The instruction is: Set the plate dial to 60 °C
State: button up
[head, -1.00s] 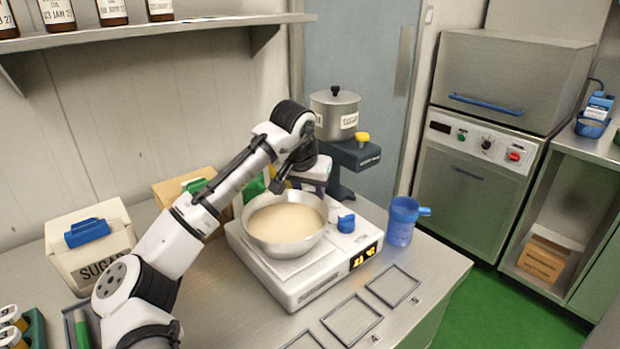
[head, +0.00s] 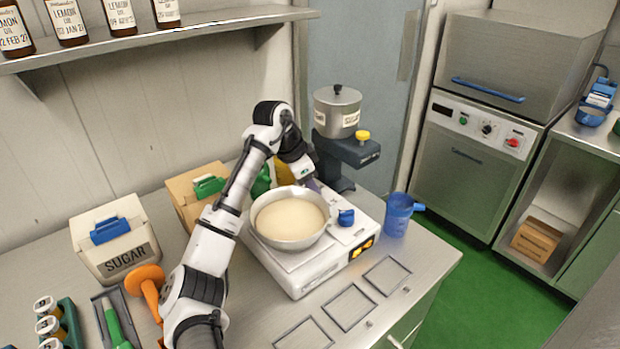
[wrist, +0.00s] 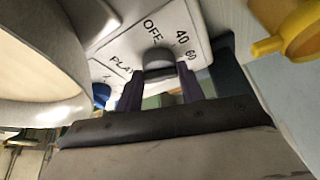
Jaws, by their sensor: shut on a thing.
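The plate dial (wrist: 159,60) is a grey knob on the white face of the hot plate (wrist: 125,42). OFF, 40 and 60 are printed around it, with a partly covered PLATE label. My gripper (wrist: 160,80) has its two dark fingers on either side of the knob, shut on it. Which mark the dial points to I cannot tell. In the head view the hot plate (head: 300,278) carries a steel bowl (head: 290,243) of cream-coloured mass. My gripper there (head: 314,184) is behind the bowl, its fingertips and the dial hidden.
A blue knob (head: 346,217) sits on the hot plate's right side, near a blue jug (head: 398,214). A machine with a steel pot (head: 338,112) and yellow knob (head: 362,136) stands close behind my gripper. The sugar box (head: 112,240) is left of my arm.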

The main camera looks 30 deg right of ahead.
jog(key=shift+m, duration=0.5)
jog(key=o, duration=1)
jog(key=shift+c, duration=0.2)
jog(key=b+v, duration=0.2)
jog(key=v, duration=1.2)
jog(key=shift+w+d, duration=0.2)
jog(key=shift+f, duration=0.1)
